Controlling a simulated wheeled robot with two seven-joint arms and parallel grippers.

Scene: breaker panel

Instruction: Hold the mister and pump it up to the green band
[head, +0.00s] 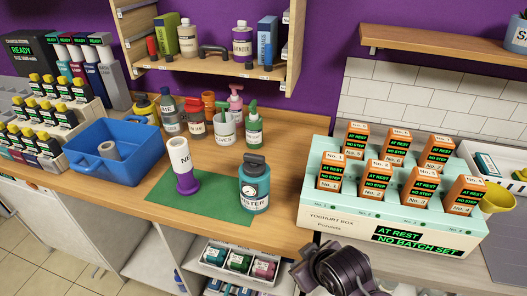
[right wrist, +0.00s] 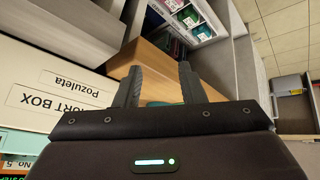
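The mister (head: 255,187) is a teal bottle with a dark grey top and a round pale dial on its front. It stands upright on the right part of a green mat (head: 213,212) on the wooden counter. The dial is too small to read, and I cannot make out a green band. My right gripper (right wrist: 160,72) is open in the right wrist view, with nothing held between its fingers. In the head view my right arm is low, at the bottom edge, in front of the counter and apart from the mister. My left gripper is not in view.
A white and purple cylinder (head: 182,168) stands just left of the mister. A blue tub (head: 90,165) is further left. Several bottles and a white cup (head: 225,128) stand behind. A mint box (head: 345,215) with orange units is to the right. An open drawer (head: 238,265) sits below the counter.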

